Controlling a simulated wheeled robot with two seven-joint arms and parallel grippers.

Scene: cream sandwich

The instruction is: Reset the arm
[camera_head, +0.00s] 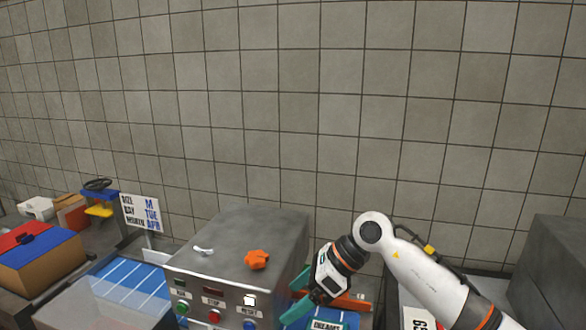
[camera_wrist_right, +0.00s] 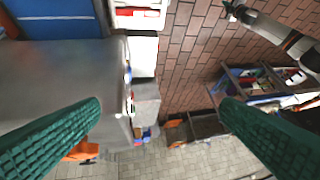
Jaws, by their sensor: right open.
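My right arm comes in from the lower right in the head view. Its right gripper (camera_head: 290,300) has green fingers that are spread apart with nothing between them. It is just right of the front of a grey metal machine (camera_head: 290,225). In the right wrist view the two green fingers of the right gripper (camera_wrist_right: 162,103) are wide apart and empty. My left gripper is not in the head view.
An orange object (camera_head: 257,260) and a small white object (camera_head: 203,250) lie on the machine's top. Buttons line its front. A blue-and-red-topped box (camera_head: 45,262), a sign (camera_head: 141,212) and a clear bin (camera_head: 85,308) are at left. A grey block (camera_head: 555,265) stands at right.

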